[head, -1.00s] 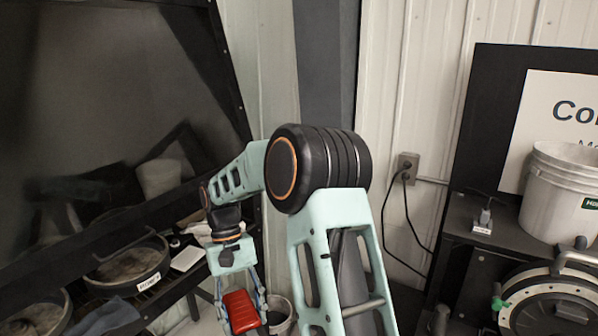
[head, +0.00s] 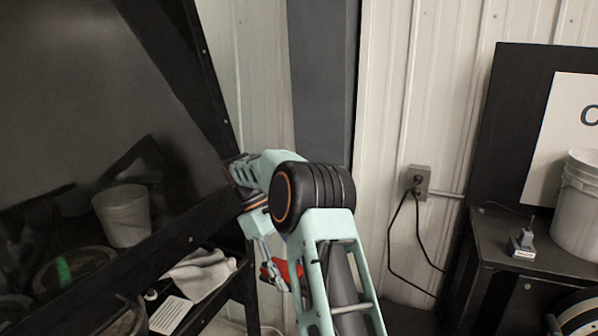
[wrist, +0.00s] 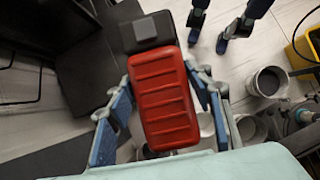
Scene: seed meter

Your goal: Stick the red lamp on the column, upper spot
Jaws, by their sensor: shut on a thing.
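The red lamp (head: 283,270) is partly hidden behind my arm in the head view. In the wrist view the red lamp (wrist: 164,98) is a ribbed red block with a dark block at its far end. My gripper (wrist: 163,104) has its blue-padded fingers shut on it, one on each side. The head view shows my gripper (head: 272,262) low and left of my elbow. The dark grey column (head: 322,85) stands upright against the wall behind my arm; its lower part is hidden. The lamp is apart from the column's visible part.
A dark framed panel and shelf (head: 185,245) with a white cloth (head: 203,273) stand at left. A wall outlet (head: 419,182) with hanging cords is right of the column. A black bench (head: 500,235) stands at right. Buckets (wrist: 268,82) stand on the floor below.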

